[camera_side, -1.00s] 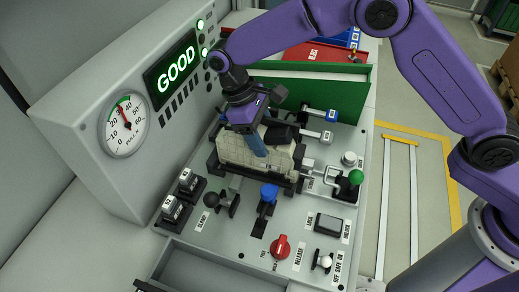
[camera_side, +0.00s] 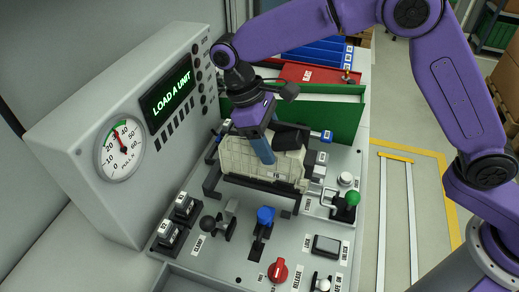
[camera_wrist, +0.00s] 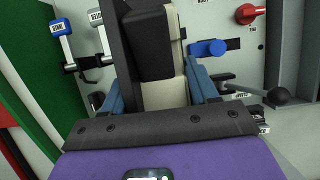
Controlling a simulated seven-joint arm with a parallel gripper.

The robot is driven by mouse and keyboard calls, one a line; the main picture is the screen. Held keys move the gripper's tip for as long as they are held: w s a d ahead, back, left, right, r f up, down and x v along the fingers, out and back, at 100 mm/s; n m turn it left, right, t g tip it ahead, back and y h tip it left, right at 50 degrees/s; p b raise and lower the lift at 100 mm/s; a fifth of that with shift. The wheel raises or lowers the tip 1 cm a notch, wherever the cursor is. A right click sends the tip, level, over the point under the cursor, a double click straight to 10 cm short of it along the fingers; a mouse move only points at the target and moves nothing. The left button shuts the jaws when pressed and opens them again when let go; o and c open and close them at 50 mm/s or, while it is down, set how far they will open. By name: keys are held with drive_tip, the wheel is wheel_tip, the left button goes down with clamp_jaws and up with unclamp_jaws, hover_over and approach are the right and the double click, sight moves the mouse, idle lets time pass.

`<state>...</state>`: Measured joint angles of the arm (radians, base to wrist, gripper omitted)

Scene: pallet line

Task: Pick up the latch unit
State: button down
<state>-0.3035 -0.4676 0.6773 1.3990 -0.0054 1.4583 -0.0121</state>
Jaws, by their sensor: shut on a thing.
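The latch unit (camera_side: 235,160) is a cream ribbed block with a black part on its top right. In the side view it sits just above the black fixture on the grey panel, apart from it at least in part. My gripper (camera_side: 262,150) reaches down from above with its blue fingers shut on the unit. In the wrist view the unit (camera_wrist: 165,95) stands between the two blue fingers (camera_wrist: 160,92). The far finger and the unit's underside are hidden in the side view.
A display (camera_side: 168,98) reads LOAD A UNIT, beside a round gauge (camera_side: 120,149). Around the fixture stand a blue-knobbed lever (camera_side: 265,215), a green-knobbed lever (camera_side: 351,199), a red knob (camera_side: 278,270) and a black-knobbed clamp lever (camera_side: 208,223). A green wall (camera_side: 335,118) rises behind.

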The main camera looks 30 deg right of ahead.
sight(286, 137)
drive_tip(key=r, duration=0.1)
drive_tip(key=s+d+r, duration=0.1)
drive_tip(key=s+r, duration=0.1)
drive_tip(key=shift+s+d+r, duration=0.2)
drive_tip(key=shift+d+r, duration=0.05)
drive_tip(key=shift+d, duration=0.15)
drive_tip(key=s+d+r, duration=0.5)
drive_tip(key=s+r, duration=0.1)
drive_tip(key=r, duration=0.1)
drive_tip(key=shift+s+r, duration=0.4)
